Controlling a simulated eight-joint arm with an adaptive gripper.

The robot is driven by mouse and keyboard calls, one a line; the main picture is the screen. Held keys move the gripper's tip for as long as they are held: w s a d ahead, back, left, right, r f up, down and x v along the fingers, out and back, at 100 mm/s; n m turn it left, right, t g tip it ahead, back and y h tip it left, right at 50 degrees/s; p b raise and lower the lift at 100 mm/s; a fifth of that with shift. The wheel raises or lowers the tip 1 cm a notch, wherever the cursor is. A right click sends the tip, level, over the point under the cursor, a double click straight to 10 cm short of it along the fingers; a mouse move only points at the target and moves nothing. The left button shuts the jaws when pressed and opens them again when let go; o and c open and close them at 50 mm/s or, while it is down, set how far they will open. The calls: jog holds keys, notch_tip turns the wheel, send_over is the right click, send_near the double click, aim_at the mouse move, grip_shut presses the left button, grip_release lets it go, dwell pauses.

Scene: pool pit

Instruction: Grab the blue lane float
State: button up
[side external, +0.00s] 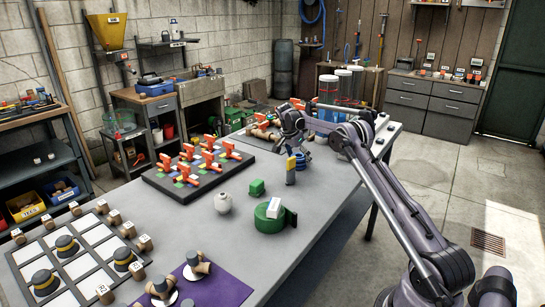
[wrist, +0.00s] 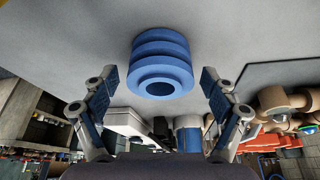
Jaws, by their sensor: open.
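The blue lane float (wrist: 160,50) is a short ribbed cylinder with a hole in its end. In the wrist view it stands on the grey table between and just beyond my open fingers. My gripper (wrist: 163,85) is open and empty, with one finger on each side of the float and no visible contact. In the side view the float (side external: 304,161) sits on the table, partly hidden, just below my gripper (side external: 297,142). A small yellow and dark upright block (side external: 290,170) stands close in front of it.
A dark board with orange pieces (side external: 160,186) lies left. Clear tubes with red bands (side external: 342,92) stand behind. The table's right edge is close.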

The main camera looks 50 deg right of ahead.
jog(key=c, duration=1.2)
jog(key=shift+r, duration=0.1)
jog(key=shift+c, duration=0.2)
